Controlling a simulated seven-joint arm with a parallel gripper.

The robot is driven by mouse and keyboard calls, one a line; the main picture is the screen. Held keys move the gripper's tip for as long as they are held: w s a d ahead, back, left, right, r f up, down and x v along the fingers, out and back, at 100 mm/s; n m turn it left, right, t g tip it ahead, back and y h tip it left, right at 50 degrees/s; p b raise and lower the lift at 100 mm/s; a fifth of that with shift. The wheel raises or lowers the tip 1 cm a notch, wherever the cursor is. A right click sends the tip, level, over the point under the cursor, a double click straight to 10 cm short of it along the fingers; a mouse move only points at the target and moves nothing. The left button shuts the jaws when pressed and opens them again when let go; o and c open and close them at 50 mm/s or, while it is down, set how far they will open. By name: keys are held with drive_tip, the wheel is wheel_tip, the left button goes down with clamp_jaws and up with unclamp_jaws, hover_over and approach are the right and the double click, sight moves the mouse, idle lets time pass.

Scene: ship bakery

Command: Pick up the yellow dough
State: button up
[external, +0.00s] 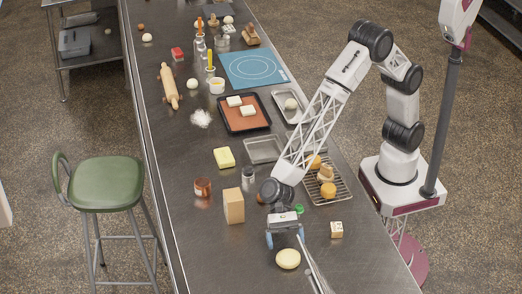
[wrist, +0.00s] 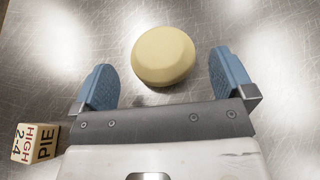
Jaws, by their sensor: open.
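The yellow dough (external: 288,259) is a smooth, pale yellow round lying on the metal counter (external: 190,255) near its front end. In the wrist view the dough (wrist: 163,55) sits beyond my gripper, roughly centred between the two blue fingers and apart from both. My gripper (external: 284,240) is open and empty, just behind the dough in the external view. Its blue fingers (wrist: 162,85) also show in the wrist view, spread wider than the dough.
A lettered block (wrist: 35,143) lies left of my gripper in the wrist view. In the external view a tan box (external: 234,206), a wire rack (external: 338,190) with buns and a thin whisk-like tool (external: 315,268) are nearby. The counter left of the dough is clear.

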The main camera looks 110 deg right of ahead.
sight(288, 251)
drive_tip(key=shift+a+f, duration=0.1)
drive_tip(key=shift+x, duration=2.5)
drive_tip(key=shift+f, duration=0.15)
drive_tip(key=c, duration=0.9)
